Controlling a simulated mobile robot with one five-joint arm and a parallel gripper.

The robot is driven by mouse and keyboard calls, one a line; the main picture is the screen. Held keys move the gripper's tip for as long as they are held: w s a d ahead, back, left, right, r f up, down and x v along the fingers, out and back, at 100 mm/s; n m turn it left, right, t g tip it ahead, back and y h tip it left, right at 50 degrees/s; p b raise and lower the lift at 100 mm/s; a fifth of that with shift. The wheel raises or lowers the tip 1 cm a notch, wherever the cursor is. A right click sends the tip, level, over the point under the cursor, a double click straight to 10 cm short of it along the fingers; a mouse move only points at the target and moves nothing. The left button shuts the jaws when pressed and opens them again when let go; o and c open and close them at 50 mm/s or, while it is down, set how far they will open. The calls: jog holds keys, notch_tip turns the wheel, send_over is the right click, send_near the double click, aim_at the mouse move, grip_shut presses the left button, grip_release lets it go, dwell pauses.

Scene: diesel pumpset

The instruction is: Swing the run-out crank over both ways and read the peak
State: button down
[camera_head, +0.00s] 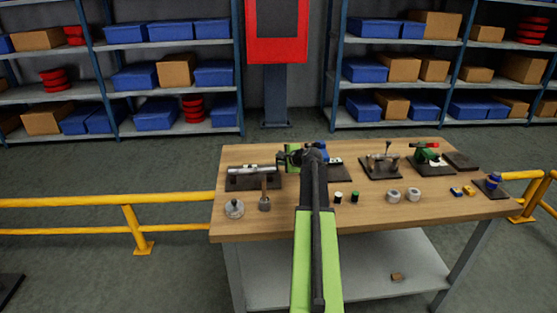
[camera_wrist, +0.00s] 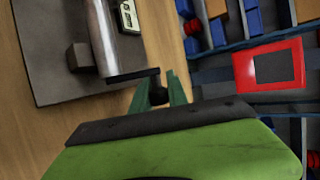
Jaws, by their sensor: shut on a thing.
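The run-out fixture has a silver shaft (camera_head: 250,169) lying across a dark base plate (camera_head: 252,184) at the table's left. In the wrist view the shaft (camera_wrist: 102,35) runs to a dark crank arm (camera_wrist: 132,75) at its end, with a round black knob (camera_wrist: 157,96). My gripper (camera_wrist: 160,88) is shut on that knob, one finger on each side. In the head view my gripper (camera_head: 282,158) is at the shaft's right end, and my arm hides part of the table. A small pale gauge with a display (camera_wrist: 129,16) stands beside the shaft; its reading is too small to tell.
Small cylinders and rings (camera_head: 393,196) lie right of my arm. Other fixtures (camera_head: 381,165) stand further right. A yellow rail (camera_head: 100,201) runs left of the table.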

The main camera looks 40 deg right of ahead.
jog(key=shift+d, duration=0.15)
jog(key=c, duration=1.3)
grip_release()
jog(key=shift+s, duration=0.1)
jog(key=p+v, duration=0.8)
jog(key=v, duration=0.9)
jog(key=shift+s, duration=0.15)
jog(key=shift+r, duration=0.1)
